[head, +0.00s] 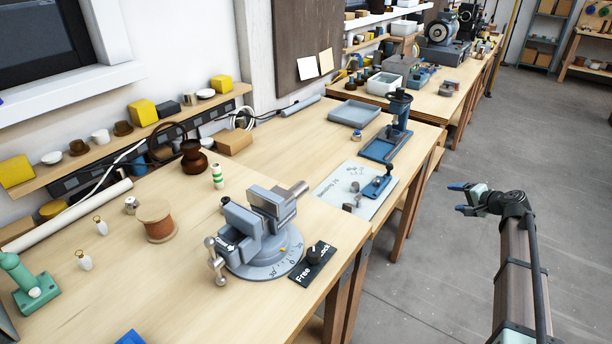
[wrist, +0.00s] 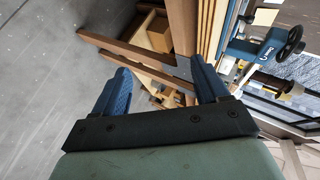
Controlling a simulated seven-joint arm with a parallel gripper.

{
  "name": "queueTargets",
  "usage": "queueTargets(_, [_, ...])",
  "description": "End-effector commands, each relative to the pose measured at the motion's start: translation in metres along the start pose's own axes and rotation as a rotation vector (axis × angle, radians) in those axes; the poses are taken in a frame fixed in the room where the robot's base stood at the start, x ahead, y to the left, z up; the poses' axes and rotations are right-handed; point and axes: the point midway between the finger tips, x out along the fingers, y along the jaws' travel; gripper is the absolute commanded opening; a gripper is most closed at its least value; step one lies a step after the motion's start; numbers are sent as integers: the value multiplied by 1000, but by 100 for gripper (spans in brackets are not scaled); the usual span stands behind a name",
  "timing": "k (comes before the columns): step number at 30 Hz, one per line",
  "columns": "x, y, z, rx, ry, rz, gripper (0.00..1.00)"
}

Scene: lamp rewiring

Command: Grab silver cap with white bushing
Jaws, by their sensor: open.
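A small silver piece with a pale top (head: 131,204), which looks like the silver cap with white bushing, stands on the near workbench (head: 180,290). It is left of the copper-coloured spool; its details are too small to confirm. My gripper (head: 461,198) is open and empty, out over the floor to the right of the benches, far from that piece. In the wrist view the two blue fingers (wrist: 163,82) are apart with nothing held between them. The silver piece does not show in the wrist view.
A grey vise (head: 260,235) stands at the bench's front edge, with a wooden-ended spool (head: 155,221), a green-striped cylinder (head: 217,176) and small white bulbs (head: 84,260) around. A green stand (head: 28,285) is at left. Bare bench lies in front of the bulbs.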

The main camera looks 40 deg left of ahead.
Motion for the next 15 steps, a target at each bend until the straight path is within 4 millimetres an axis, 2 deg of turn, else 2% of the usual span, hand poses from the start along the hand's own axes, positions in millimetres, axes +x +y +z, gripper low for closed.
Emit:
queueTargets(1, [11,-39,-2,-33,-6,-31,74])
queueTargets(3, [26,-87,6,-82,-19,-65,74])
queueTargets(6, [46,-143,27,-150,-43,-97,74])
queueTargets(11, [79,-217,74,-259,-92,-129,74])
queueTargets(15, [105,-272,124,-356,-138,-147,74])
